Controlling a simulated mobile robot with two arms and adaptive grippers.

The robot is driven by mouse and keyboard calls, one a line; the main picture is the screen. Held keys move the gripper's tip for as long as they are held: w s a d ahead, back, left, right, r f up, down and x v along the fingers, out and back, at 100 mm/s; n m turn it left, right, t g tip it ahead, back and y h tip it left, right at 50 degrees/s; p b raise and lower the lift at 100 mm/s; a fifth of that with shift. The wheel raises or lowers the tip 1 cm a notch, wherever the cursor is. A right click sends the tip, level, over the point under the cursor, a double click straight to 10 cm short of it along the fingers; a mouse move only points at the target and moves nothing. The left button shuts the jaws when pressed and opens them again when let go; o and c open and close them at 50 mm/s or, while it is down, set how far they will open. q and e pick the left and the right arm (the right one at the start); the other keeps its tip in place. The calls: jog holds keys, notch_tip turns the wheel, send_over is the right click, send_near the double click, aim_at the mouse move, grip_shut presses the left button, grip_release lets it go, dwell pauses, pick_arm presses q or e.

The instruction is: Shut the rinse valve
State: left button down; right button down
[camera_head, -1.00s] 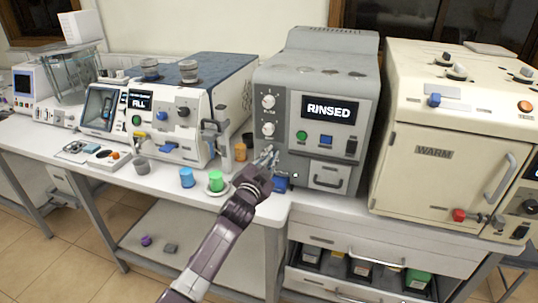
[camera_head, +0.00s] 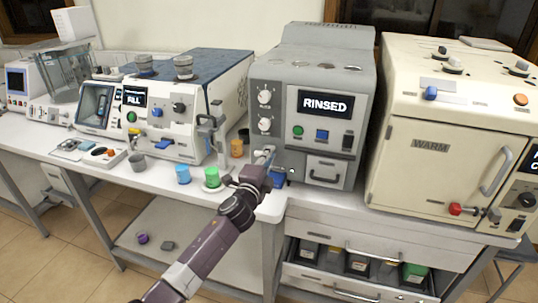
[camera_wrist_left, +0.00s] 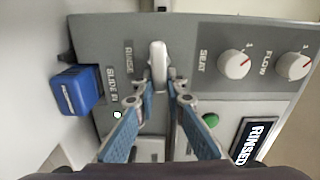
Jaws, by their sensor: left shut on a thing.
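The grey machine (camera_head: 345,130) shows RINSED on its screen. In the left wrist view its front carries a pale rinse valve lever (camera_wrist_left: 158,60) beside the label RINSE. My left gripper (camera_wrist_left: 168,92), with blue finger pads, is closed around the lower part of this lever. The lever's rounded end sticks out beyond the fingertips, while its base is hard to see. In the head view my left gripper (camera_head: 264,162) is at the lower left of the grey machine's front and hides most of the lever. My right gripper is not in view.
A blue block (camera_wrist_left: 74,91) juts out near the lever and also shows in the head view (camera_head: 279,179). Two knobs (camera_wrist_left: 234,64) and a green button (camera_wrist_left: 210,120) are close by. Green (camera_head: 212,176) and blue (camera_head: 183,174) cups stand on the bench to the left.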

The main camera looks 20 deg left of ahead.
pick_arm(q)
jog(key=shift+f+m, duration=0.15)
jog(key=shift+m, duration=0.35)
jog(key=c, duration=2)
grip_release()
jog(key=shift+o, duration=0.2)
jog(key=shift+s, duration=0.15)
jog(key=s, duration=1.1)
jog(key=shift+s+a, duration=0.25)
jog(key=shift+s, duration=0.1)
